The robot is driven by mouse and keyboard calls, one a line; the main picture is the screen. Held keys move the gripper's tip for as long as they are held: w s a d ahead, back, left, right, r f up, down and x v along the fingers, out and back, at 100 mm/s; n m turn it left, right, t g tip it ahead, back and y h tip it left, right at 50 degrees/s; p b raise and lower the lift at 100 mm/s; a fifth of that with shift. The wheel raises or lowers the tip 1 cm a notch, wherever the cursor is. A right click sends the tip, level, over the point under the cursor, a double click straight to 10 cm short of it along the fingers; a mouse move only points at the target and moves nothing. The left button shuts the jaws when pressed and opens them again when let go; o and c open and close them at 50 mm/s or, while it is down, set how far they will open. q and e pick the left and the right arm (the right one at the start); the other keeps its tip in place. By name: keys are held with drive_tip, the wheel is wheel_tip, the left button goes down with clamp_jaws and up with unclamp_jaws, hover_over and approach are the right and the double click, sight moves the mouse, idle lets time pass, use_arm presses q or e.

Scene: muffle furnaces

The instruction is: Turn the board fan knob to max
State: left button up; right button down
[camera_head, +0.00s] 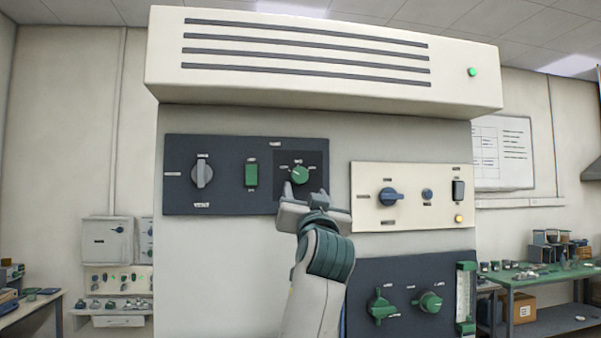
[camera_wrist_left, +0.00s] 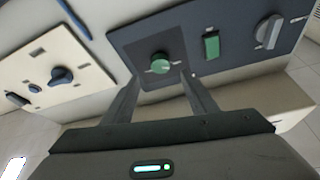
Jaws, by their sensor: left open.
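A dark panel (camera_head: 225,201) on the big cabinet carries a round green knob (camera_head: 300,174) on a darker square at its right end. I cannot read the labels, so I cannot tell which control is named the fan knob. My left gripper (camera_head: 306,192) is open just below and in front of this green knob. In the left wrist view the green knob (camera_wrist_left: 160,63) shows between and beyond the two open fingers (camera_wrist_left: 163,88), with nothing held. Its pointer direction is too small to tell. My right gripper is not in view.
The dark panel also has a green rocker switch (camera_head: 251,174) and a grey knob (camera_head: 202,173). A cream panel (camera_head: 365,214) with a blue knob (camera_head: 390,196) is to the right. A lower dark panel has two green knobs (camera_head: 381,306). A vented hood (camera_head: 320,88) juts out above.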

sight(300, 178)
use_arm(q)
drive_tip(key=p+x, duration=0.4)
drive_tip(key=x, duration=0.4)
drive_tip(key=shift+w+r, duration=0.1)
drive_tip(key=shift+r, duration=0.1)
drive_tip(key=shift+w+r+p, duration=0.1)
drive_tip(key=shift+w+p, duration=0.25)
drive_tip(key=shift+w, duration=0.25)
drive_tip(key=c, duration=1.1)
